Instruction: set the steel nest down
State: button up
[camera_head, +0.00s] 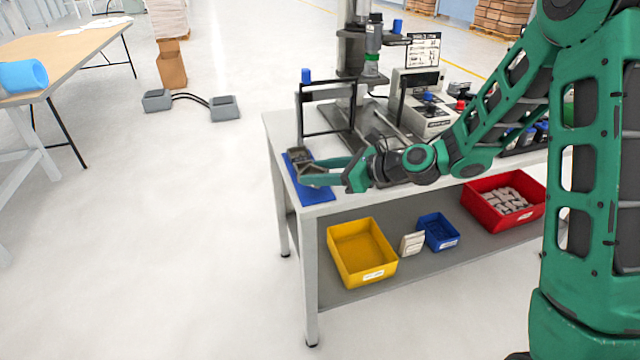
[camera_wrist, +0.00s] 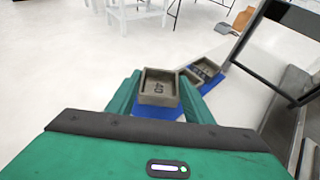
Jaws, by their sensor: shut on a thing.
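The steel nest is a small grey open-topped block with a raised rim and dark markings inside, seen in the wrist view (camera_wrist: 159,88). My gripper (camera_head: 308,175) is shut on it, with a green finger at each side in the wrist view (camera_wrist: 158,97). The gripper is over the blue mat (camera_head: 318,195) at the left end of the workbench. Whether the nest touches the mat is hard to tell. Other grey nests (camera_wrist: 205,68) rest on the blue mat beyond the held one.
A black frame (camera_head: 333,90) stands behind the mat, close to my gripper. A press (camera_head: 355,50) and a control box (camera_head: 425,105) stand farther right. A yellow bin (camera_head: 361,252), a blue bin (camera_head: 438,232) and a red bin (camera_head: 470,205) sit on the lower shelf.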

jog(key=shift+f, duration=1.8)
jog(key=shift+f, duration=0.1)
jog(key=o, duration=1.3)
jog(key=v, duration=1.2)
